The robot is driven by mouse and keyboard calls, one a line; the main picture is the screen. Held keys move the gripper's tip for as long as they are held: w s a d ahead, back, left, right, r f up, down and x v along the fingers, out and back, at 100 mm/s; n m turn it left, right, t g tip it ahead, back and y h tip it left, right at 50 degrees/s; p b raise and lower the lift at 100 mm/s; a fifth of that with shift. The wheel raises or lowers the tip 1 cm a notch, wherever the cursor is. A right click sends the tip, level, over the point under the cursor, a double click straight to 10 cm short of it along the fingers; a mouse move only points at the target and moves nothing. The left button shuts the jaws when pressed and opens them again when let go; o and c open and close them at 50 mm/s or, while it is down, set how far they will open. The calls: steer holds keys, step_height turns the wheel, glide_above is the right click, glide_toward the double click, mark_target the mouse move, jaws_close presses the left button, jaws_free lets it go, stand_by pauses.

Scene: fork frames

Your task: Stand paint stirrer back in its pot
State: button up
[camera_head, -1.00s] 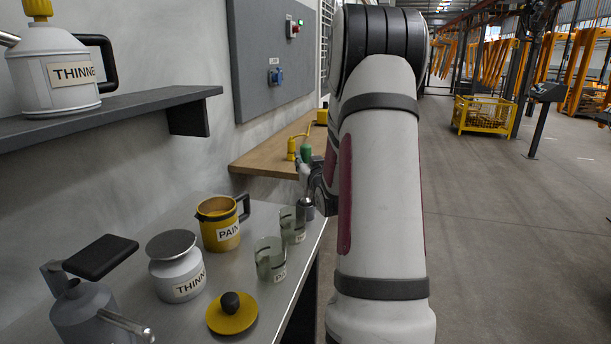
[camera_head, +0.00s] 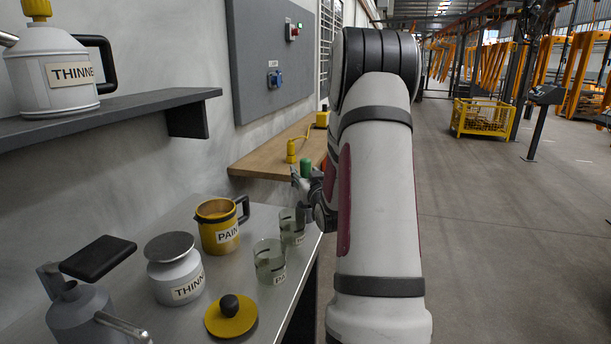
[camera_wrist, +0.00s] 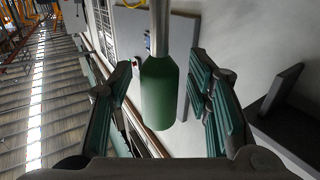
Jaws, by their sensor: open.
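The paint stirrer shows a green handle (camera_head: 306,168) at its top, beside my gripper. In the wrist view the green handle (camera_wrist: 158,92) and thin metal shaft (camera_wrist: 159,25) lie between the spread fingers, with gaps on both sides. My gripper (camera_wrist: 166,85) is open; in the head view it is partly hidden behind my arm. A far clear jar (camera_head: 291,230) stands just below and left of the gripper. A near clear jar (camera_head: 268,262) has a label starting "PA". A yellow pot (camera_head: 219,228) labelled "PAIN…" stands left. I cannot tell whether the stirrer's lower end is inside a jar.
A white thinner can (camera_head: 175,270), a yellow lid (camera_head: 230,318) with black knob and a grey can (camera_head: 85,315) share the metal table (camera_head: 130,240). A shelf (camera_head: 120,112) juts from the left wall. A wooden bench (camera_head: 270,157) stands behind. Open floor lies right.

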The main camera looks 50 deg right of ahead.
steer(key=shift+r, duration=0.2)
steer(key=v, duration=1.2)
steer(key=w+a+r+n+g+y, duration=0.1)
steer(key=w+a+n+g+y, duration=0.15)
steer(key=a, duration=0.75)
steer(key=w+a+r+n+g+y, duration=0.1)
steer(key=a+g+y, duration=0.25)
steer(key=a, duration=0.75)
steer(key=s+a+n+g+y, duration=0.4)
steer(key=s+a+g+y, duration=0.1)
steer(key=s+a, duration=1.5)
steer(key=s+g, duration=0.1)
steer(key=s, duration=0.2)
steer(key=shift+s+a+r, duration=0.2)
steer(key=shift+s+r, duration=0.05)
steer(key=shift+r, duration=0.1)
steer(key=shift+r, duration=0.1)
